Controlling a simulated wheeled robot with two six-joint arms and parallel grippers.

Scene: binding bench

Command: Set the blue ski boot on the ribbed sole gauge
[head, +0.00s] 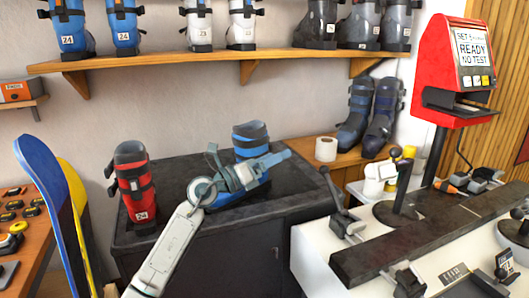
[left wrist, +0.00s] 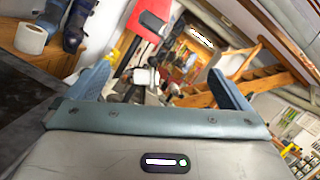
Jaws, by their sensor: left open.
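The blue ski boot (head: 250,133) stands upright on the dark bench top in the head view. My left gripper and wrist cross in front of it and hide its middle. My left gripper (head: 281,156) is open and points right. In the left wrist view its two fingers (left wrist: 160,82) are spread wide with nothing held between them. The boot does not show clearly there. I cannot make out the ribbed sole gauge for certain; a long dark bar (head: 430,236) lies across the white machine at right. My right gripper is not in view.
A red boot (head: 135,186) stands on the bench's left side. Skis (head: 52,205) lean at the left. A red tester (head: 455,65) and levers rise at right. A tape roll (head: 326,149) and dark boots (head: 382,118) sit behind. A boot shelf (head: 200,59) hangs above.

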